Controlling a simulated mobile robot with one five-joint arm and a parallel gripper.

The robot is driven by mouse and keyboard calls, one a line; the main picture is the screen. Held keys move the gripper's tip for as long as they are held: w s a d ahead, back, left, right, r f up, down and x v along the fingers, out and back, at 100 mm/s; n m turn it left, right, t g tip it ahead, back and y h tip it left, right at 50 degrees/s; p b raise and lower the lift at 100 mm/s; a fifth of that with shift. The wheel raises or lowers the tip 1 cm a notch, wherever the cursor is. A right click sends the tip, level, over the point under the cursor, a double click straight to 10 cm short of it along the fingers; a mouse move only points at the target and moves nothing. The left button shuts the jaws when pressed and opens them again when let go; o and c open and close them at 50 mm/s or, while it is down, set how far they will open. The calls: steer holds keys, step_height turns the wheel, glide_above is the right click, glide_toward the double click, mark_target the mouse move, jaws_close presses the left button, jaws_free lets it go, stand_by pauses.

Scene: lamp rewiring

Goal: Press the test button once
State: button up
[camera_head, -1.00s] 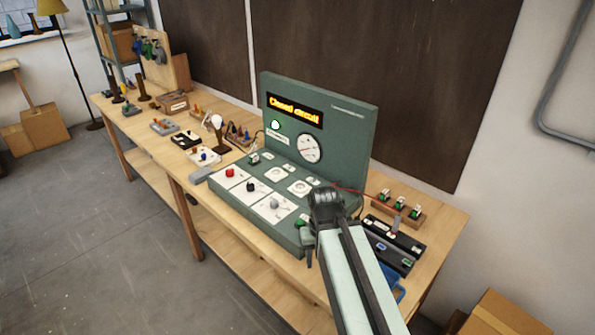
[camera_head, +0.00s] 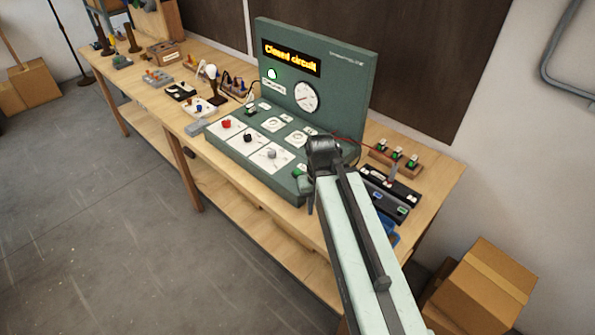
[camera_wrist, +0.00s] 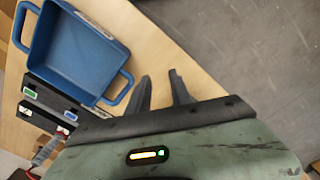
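The green test console (camera_head: 316,65) stands on the bench, and its display (camera_head: 290,56) reads "Closed circuit". A round lamp (camera_head: 272,73) on its panel glows green-white. On its base are a red knob or button (camera_head: 227,124), a black one (camera_head: 248,138) and a grey one (camera_head: 271,154). A green button-like part (camera_head: 299,170) sits at the right front; no label is readable. My gripper (camera_head: 309,205) hangs beside the console's front right corner. In the wrist view my gripper's fingers (camera_wrist: 160,75) are apart and empty above bare wood.
A blue bin (camera_wrist: 80,50) and black cases (camera_wrist: 45,102) lie right of the console. A wooden block with green-based parts (camera_head: 395,156) is behind them. Several small parts and a bulb (camera_head: 210,72) are at left. Cardboard boxes (camera_head: 485,285) stand on the floor at right.

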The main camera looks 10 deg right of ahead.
jaws_close()
stand_by(1.4)
